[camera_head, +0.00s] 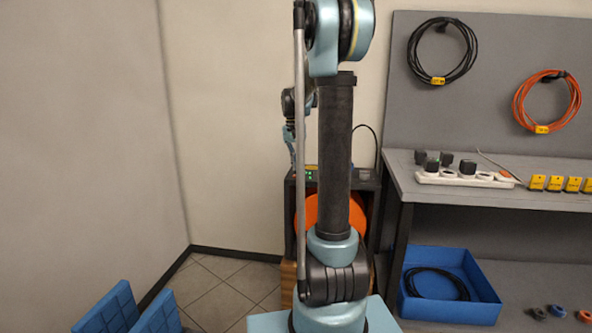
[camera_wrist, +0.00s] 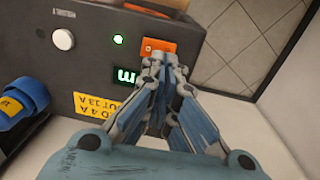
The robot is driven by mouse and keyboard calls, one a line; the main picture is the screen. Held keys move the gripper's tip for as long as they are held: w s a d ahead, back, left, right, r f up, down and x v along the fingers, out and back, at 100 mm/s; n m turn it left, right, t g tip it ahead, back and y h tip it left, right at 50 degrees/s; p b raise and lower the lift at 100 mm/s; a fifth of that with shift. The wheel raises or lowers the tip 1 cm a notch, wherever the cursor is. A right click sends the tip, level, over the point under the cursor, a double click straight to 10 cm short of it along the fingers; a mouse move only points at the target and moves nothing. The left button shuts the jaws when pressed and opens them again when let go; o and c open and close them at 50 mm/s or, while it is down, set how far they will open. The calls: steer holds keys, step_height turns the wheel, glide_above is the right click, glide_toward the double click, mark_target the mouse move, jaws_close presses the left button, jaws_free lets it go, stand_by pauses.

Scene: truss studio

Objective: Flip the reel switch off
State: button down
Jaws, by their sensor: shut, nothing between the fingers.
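In the wrist view the orange switch (camera_wrist: 158,46) sits on a dark panel, partly covered by my fingertips. My gripper (camera_wrist: 164,62) is shut and empty, its tips at the lower edge of the switch; I cannot tell whether they touch it. A round green light (camera_wrist: 118,39) glows left of the switch, and a small green display (camera_wrist: 126,76) is lit below it. In the head view the orange reel (camera_head: 312,210) stands in a dark frame, partly hidden by my arm. The green-lit panel (camera_head: 310,174) is on top of it.
A white round knob (camera_wrist: 63,39), a yellow label (camera_wrist: 93,104) and a blue connector (camera_wrist: 27,103) are on the panel. A workbench (camera_head: 470,195) with a power strip (camera_head: 465,179) stands right of the reel. Blue crates (camera_head: 108,308) lie at front left. Tiled floor is free left of the reel.

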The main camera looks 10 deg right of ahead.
step_height(320, 180, up, 12)
steer(key=a, duration=0.1)
steer(key=shift+w+a, duration=0.2)
steer(key=shift+w, duration=0.1)
steer(key=shift+s+d+r+h, duration=0.2)
steer(key=shift+s+d+h, duration=0.1)
steer(key=shift+d, duration=0.35)
steer(key=shift+f, duration=0.1)
steer(key=f, duration=0.4)
steer(key=d+f, duration=0.1)
steer(key=f, duration=0.8)
steer(key=shift+s+d+f, duration=0.3)
steer(key=shift+f, duration=0.1)
